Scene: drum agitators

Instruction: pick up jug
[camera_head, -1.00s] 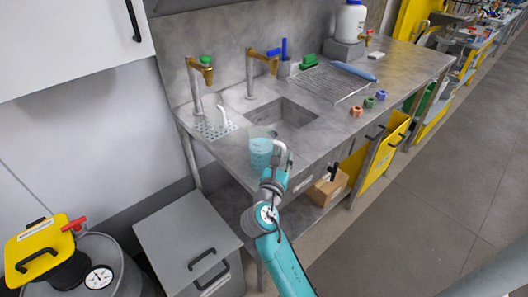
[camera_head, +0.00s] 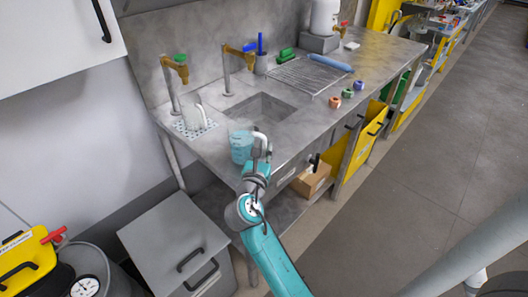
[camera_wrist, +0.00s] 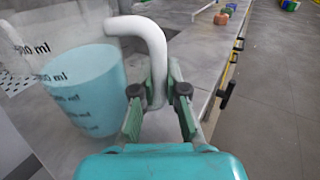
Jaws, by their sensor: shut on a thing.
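The jug (camera_head: 241,147) is a clear measuring jug with light blue liquid and a white handle, near the front edge of the steel counter. In the wrist view the jug (camera_wrist: 88,90) fills the left side, with dark ml marks on its wall. Its curved white handle (camera_wrist: 150,40) runs down between my fingers. My gripper (camera_wrist: 158,95) is shut on this handle, to the right of the jug's body. The jug looks about upright. I cannot tell whether its base touches the counter.
The sink basin (camera_head: 262,113) lies behind the jug. A second clear jug (camera_head: 198,117) with a white handle stands on a perforated mat at the left.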

